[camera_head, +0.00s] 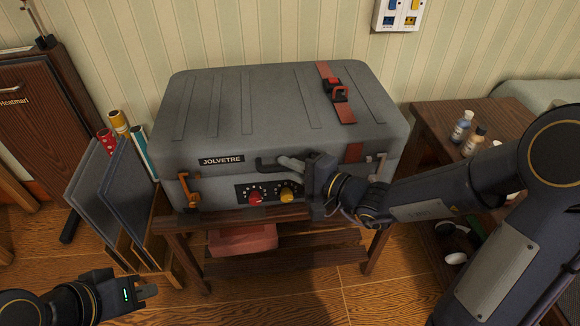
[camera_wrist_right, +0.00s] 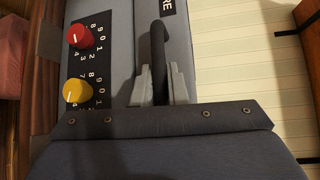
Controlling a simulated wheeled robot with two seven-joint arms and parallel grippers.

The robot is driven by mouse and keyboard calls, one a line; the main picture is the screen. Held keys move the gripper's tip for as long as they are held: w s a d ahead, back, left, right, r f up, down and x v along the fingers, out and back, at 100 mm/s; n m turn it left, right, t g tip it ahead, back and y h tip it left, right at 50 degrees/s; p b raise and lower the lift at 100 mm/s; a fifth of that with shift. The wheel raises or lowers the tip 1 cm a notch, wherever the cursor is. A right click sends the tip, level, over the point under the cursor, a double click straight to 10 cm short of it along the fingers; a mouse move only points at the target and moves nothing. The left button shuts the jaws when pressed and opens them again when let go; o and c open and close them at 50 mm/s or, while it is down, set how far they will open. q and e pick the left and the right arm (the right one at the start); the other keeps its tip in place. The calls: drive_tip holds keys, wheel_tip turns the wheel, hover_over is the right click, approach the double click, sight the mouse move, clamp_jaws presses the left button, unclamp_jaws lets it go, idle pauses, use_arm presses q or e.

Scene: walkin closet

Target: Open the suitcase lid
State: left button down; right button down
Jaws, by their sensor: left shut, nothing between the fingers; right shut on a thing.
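The grey suitcase (camera_head: 270,110) lies flat on a dark wooden stand, with its lid (camera_head: 215,105) looking closed. Its front carries a dark handle (camera_head: 268,165), a red knob (camera_head: 255,198) and a yellow knob (camera_head: 287,194). My right gripper (camera_head: 293,163) is shut on the handle; the right wrist view shows the fingers (camera_wrist_right: 163,85) on either side of the handle bar (camera_wrist_right: 158,40). A red strap (camera_head: 338,95) with a buckle crosses the lid. My left gripper (camera_head: 146,290) is shut and empty, low at left.
The wooden stand (camera_head: 190,255) has a red box (camera_head: 243,239) on its lower shelf. Grey panels and rolled tubes (camera_head: 119,122) stand at left. A side table (camera_head: 430,125) with bottles (camera_head: 462,126) is at right. The wall is close behind the suitcase; space above the lid is free.

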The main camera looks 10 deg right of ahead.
drive_tip(key=shift+r, duration=0.1)
drive_tip(key=w+r+m+g+p, duration=0.1)
drive_tip(key=w+r+p, duration=0.4)
drive_tip(key=r+p, duration=0.7)
drive_tip(key=w+r+m+g+h+p, duration=0.1)
drive_tip(key=w+r+p, duration=0.4)
drive_tip(key=r+p, duration=0.7)
drive_tip(key=shift+w+m+g+h+p, duration=0.4)
drive_tip(key=shift+g+p, duration=0.5)
drive_tip(key=shift+p, duration=3.1)
drive_tip(key=shift+s, duration=0.15)
